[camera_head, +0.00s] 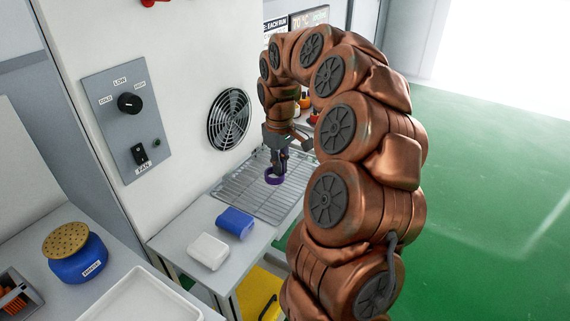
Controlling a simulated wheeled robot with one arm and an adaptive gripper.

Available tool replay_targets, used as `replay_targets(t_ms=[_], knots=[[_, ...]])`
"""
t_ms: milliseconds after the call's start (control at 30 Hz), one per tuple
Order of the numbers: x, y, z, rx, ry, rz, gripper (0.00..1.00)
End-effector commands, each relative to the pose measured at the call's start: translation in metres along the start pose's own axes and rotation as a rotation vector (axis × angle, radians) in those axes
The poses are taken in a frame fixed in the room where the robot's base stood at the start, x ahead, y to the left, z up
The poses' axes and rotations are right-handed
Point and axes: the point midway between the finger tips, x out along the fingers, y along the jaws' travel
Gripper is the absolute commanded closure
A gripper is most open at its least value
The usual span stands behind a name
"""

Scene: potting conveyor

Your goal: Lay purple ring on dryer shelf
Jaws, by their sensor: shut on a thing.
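A purple ring (274,179) shows at the fingertips of my gripper (278,166), over the wire dryer shelf (243,189). My gripper points down and is shut on the ring. The ring looks close to the wires, but I cannot tell whether it touches them. The dryer shelf is a metal rack on a pale table, below a round black fan grille (229,119). My arm hides the shelf's right side and part of the back.
A control panel (127,120) is on the wall. A blue jar (77,256) and a white tray (140,298) are at lower left. Green floor is clear at right.

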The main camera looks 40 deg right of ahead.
Motion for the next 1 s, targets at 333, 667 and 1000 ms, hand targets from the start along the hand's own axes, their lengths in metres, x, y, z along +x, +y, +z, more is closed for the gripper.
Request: replay_targets(t_ms=[333, 667, 1000], knots=[[0.004, 0.042, -0.018, 0.002, -0.001, -0.001, 1.00], [0.016, 0.048, -0.020, 0.000, -0.003, -0.002, 1.00], [0.040, 0.048, -0.021, 0.001, 0.000, 0.000, 1.00]])
